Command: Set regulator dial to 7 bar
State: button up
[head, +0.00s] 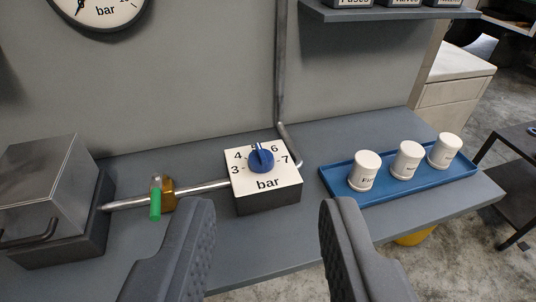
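The regulator is a box with a white top face (266,197) marked 3, 4, 6, 7 and "bar", standing on the grey bench. Its blue dial knob (261,159) sits in the upper middle of that face. The knob's pointer is toward the top, near 5, whose mark it partly covers. A round gauge (101,8) marked "bar" is on the wall at the top left, cut off by the frame. My gripper (272,222) is open and empty. Its two dark fingers are apart at the bottom of the view, nearer than the regulator, and do not touch the knob.
A metal pipe (212,185) with a brass valve and green handle (155,204) runs left to a grey metal box (50,190). A blue tray (400,188) with three white labelled cups stands right. A vertical pipe (281,70) rises behind the regulator. A shelf (390,14) hangs above.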

aim_at(260, 160)
jog(key=k, duration=1.1)
jog(key=u, duration=0.4)
jog(key=i, duration=0.55)
jog(key=u, duration=0.45)
jog(key=i, duration=1.55)
jog(key=z, duration=0.45)
